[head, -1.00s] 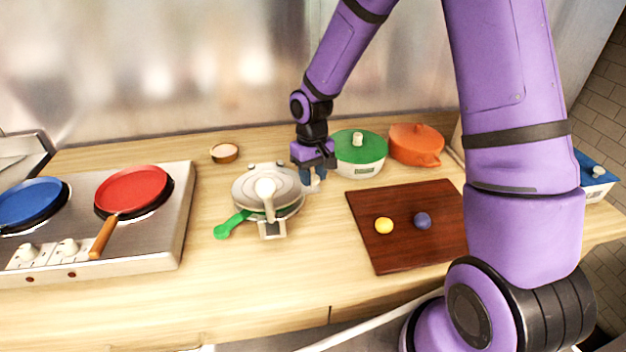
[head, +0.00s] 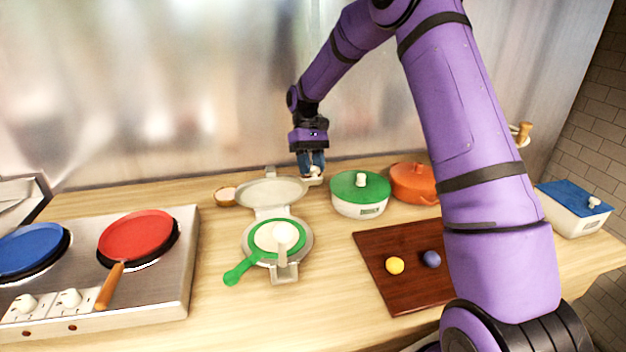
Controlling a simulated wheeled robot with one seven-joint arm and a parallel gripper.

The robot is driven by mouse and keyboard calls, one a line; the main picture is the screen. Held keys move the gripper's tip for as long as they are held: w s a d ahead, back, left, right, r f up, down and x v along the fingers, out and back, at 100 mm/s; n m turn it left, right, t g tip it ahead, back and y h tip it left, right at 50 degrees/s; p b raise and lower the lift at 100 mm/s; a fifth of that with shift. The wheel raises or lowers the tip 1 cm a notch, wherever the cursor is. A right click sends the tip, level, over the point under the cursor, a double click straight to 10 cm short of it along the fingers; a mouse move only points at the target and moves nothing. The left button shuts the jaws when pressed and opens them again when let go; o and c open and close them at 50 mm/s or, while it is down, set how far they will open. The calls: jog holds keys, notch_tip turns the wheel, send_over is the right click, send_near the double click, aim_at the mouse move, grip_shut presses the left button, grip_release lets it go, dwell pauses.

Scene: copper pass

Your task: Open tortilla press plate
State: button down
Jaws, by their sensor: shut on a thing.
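The tortilla press stands open on the wooden counter. Its round grey upper plate (head: 270,193) is swung up and back at the rear hinge. Its lower plate (head: 304,246) lies flat, with a green ring and handle (head: 238,272) and a pale round disc (head: 264,238) on it. My gripper (head: 312,172) is at the right edge of the raised plate, shut on the small pale tab (head: 314,182) there. The fingers partly hide the tab.
Right of the press are a green-lidded pot (head: 359,186), an orange pot (head: 411,180) and a dark board (head: 384,283) with a yellow and a purple ball. A small bowl (head: 225,197) is behind left. A stove (head: 165,290) with red and blue pans stands left.

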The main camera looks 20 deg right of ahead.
jog(key=w+d+f+g, duration=0.2)
jog(key=w+g, duration=0.1)
jog(key=w, duration=0.7)
jog(key=shift+w+d+f+g+y, duration=0.2)
jog(key=shift+d+g+y, duration=0.1)
jog(key=shift+d, duration=0.1)
jog(key=c, duration=0.7)
grip_release()
jog(key=shift+d, duration=0.15)
jog(key=shift+c, duration=0.2)
jog(key=shift+r, duration=0.2)
jog(key=shift+a+r, duration=0.1)
jog(key=shift+a, duration=0.25)
